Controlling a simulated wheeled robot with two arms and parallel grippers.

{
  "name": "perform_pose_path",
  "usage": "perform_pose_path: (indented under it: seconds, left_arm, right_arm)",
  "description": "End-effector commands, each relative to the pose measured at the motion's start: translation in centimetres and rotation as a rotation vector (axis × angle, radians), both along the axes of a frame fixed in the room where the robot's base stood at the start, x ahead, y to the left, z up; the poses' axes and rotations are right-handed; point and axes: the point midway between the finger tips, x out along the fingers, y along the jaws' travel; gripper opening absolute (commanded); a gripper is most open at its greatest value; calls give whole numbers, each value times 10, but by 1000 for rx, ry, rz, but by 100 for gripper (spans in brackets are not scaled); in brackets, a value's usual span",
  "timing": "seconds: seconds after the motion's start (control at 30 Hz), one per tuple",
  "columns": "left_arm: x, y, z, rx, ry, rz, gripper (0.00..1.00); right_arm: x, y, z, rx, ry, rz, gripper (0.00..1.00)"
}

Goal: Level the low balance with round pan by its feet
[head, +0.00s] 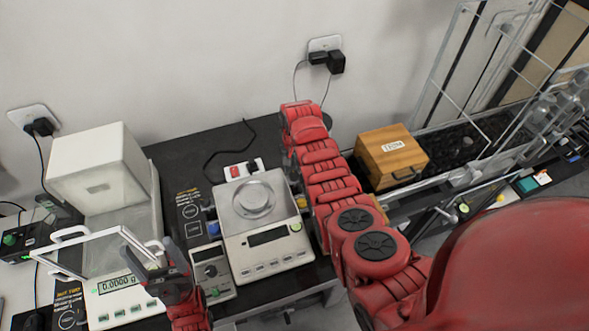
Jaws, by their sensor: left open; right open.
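The low balance (239,234) with the round pan (253,199) sits on the dark table in the middle of the head view. Its display (267,236) is dark, and a small green spot (295,226) shows at its front right. My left gripper (157,264) is open and empty, in front of the tall balance, left of the low one. My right gripper (292,172) is open, mostly hidden by my arm, close to the low balance's right edge; contact cannot be told.
A tall white balance (110,213) with a glass chamber and a lit display stands at the left. A small grey keypad box (211,270) stands left of the low balance. A red-switched power strip (243,169) lies behind it. A wooden box (391,158) stands to the right.

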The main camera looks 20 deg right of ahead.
Motion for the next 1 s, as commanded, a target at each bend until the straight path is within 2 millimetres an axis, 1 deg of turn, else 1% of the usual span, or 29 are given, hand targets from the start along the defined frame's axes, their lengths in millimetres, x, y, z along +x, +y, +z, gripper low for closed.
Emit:
perform_pose_path:
  seconds: [0.1, 0.3, 0.6, 0.63, 0.67, 0.7, 0.87, 0.9, 0.93, 1.0]
  left_arm:
    - [0, 0, 1, 0, 0, 0, 72]
    - [0, 0, 1, 0, 0, 0, 72]
    - [0, 0, 1, 0, 0, 0, 72]
    - [0, 0, 1, 0, 0, 0, 72]
    - [0, 0, 1, 0, 0, 0, 72]
    - [0, 0, 1, 0, 0, 0, 72]
    - [0, 0, 1, 0, 0, 0, 72]
    - [0, 0, 1, 0, 0, 0, 72]
    - [0, 0, 1, 0, 0, 0, 72]
    - [0, 0, 1, 0, 0, 0, 72]
  right_arm:
    - [0, 0, -8, 1, 2, -1, 54]
    - [1, 0, -15, 0, -4, 1, 54]
    - [0, 0, -17, 0, -2, 2, 54]
    - [0, 0, -17, 0, -2, 2, 52]
    - [0, 0, -17, 0, -2, 2, 47]
    - [0, 0, -17, 0, -2, 2, 40]
    - [0, 0, -17, 0, -2, 2, 11]
    - [0, 0, -17, 0, -2, 2, 4]
    - [0, 0, -17, 0, -2, 2, 0]
    - [0, 0, -17, 0, -2, 2, 0]
